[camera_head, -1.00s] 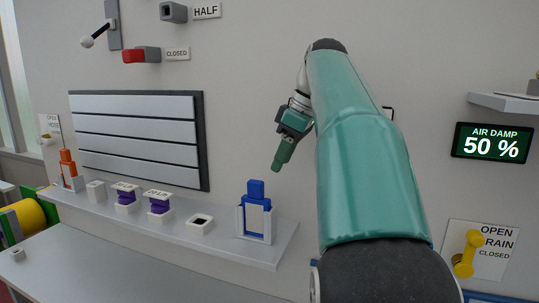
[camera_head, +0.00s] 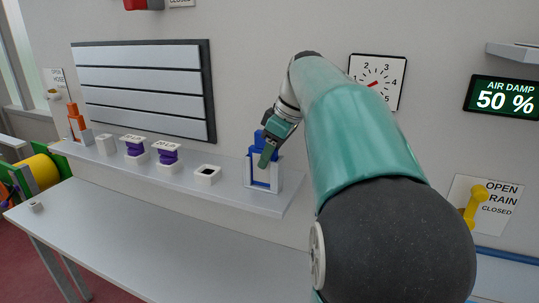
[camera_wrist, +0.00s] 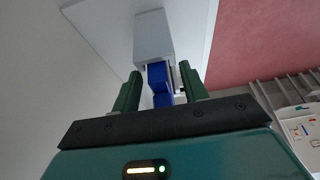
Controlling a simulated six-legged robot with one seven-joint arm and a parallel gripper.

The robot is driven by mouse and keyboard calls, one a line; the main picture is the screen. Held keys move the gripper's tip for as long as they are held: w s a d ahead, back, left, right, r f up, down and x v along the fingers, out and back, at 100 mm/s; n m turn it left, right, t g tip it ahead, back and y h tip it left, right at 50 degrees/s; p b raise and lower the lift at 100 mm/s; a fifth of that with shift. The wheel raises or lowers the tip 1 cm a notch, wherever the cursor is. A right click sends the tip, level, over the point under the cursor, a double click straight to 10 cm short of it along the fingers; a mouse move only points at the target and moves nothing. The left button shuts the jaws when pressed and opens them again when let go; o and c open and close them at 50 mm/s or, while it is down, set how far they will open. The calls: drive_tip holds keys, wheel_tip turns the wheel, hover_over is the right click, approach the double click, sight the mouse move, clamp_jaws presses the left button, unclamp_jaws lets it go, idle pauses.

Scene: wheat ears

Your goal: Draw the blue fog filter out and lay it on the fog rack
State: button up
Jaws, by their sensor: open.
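The blue fog filter (camera_head: 259,139) stands upright in a pale holder (camera_head: 248,172) on the wall shelf, partly hidden behind my gripper. My gripper (camera_head: 266,157) is in front of it in the head view. In the wrist view, the blue filter (camera_wrist: 159,78) shows between the two green fingers of my gripper (camera_wrist: 158,82). The jaws are open, with a finger on each side of the blue part; I cannot tell whether either touches it. A grey block (camera_wrist: 153,35) lies beyond it. I cannot pick out the fog rack for sure.
The shelf (camera_head: 226,198) also holds an empty square socket (camera_head: 207,175), two purple pieces (camera_head: 167,156) with labelled tops, a pale block (camera_head: 105,144) and an orange piece (camera_head: 76,123). A mostly clear table (camera_head: 170,240) stands below. A yellow lever (camera_head: 475,205) is at right.

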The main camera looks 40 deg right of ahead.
drive_tip(key=shift+w+a+f, duration=0.1)
drive_tip(key=shift+f, duration=0.2)
clamp_jaws()
drive_tip(key=shift+r, duration=0.65)
idle(0.5)
drive_tip(key=c, duration=0.9)
unclamp_jaws()
clamp_jaws()
drive_tip(key=shift+r, duration=0.3)
